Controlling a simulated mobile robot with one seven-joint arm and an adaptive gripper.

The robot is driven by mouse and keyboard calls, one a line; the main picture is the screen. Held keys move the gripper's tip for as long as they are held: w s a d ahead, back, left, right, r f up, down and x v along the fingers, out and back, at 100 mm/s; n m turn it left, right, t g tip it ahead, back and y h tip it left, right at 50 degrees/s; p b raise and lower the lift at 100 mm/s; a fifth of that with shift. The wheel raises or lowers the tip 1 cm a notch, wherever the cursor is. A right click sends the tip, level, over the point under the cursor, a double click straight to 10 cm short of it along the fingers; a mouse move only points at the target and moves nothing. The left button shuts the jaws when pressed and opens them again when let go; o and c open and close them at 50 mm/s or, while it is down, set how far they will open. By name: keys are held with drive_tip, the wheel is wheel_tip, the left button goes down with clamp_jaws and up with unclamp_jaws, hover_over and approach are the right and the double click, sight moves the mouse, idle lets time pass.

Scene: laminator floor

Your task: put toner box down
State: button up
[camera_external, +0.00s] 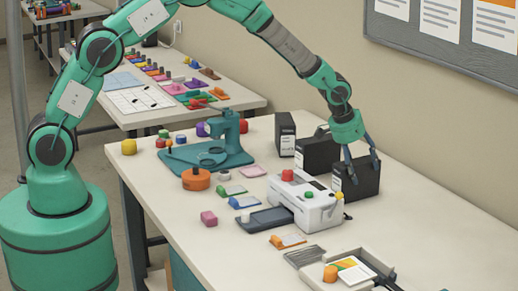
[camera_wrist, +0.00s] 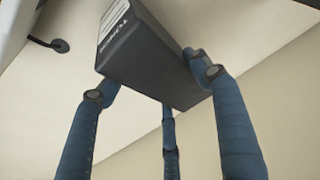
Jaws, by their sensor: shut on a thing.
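The toner box (camera_external: 357,182), black with a white label, is held in my gripper (camera_external: 361,163) at the right of the white machine. In the wrist view the toner box (camera_wrist: 150,60) shows the word TONER, and my blue fingers (camera_wrist: 170,95) close around it from both sides. The box is at or just above the table; whether its base touches the surface cannot be told. Two other dark boxes stand behind it: an upright one (camera_external: 285,138) and a wider one (camera_external: 317,155), close to the held box.
The white machine (camera_external: 305,203) stands just left of the held box. A teal press (camera_external: 212,150) is farther back. A tray with cards (camera_external: 345,270) lies at the front. The tabletop (camera_external: 435,235) to the right is bare, with the wall behind it.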

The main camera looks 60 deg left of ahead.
drive_tip(key=o, duration=1.9)
drive_tip(key=shift+o, duration=0.2)
drive_tip(key=shift+r, duration=0.1)
drive_tip(key=p+v, duration=0.1)
drive_tip(key=v, duration=1.1)
drive_tip(key=shift+p, duration=0.3)
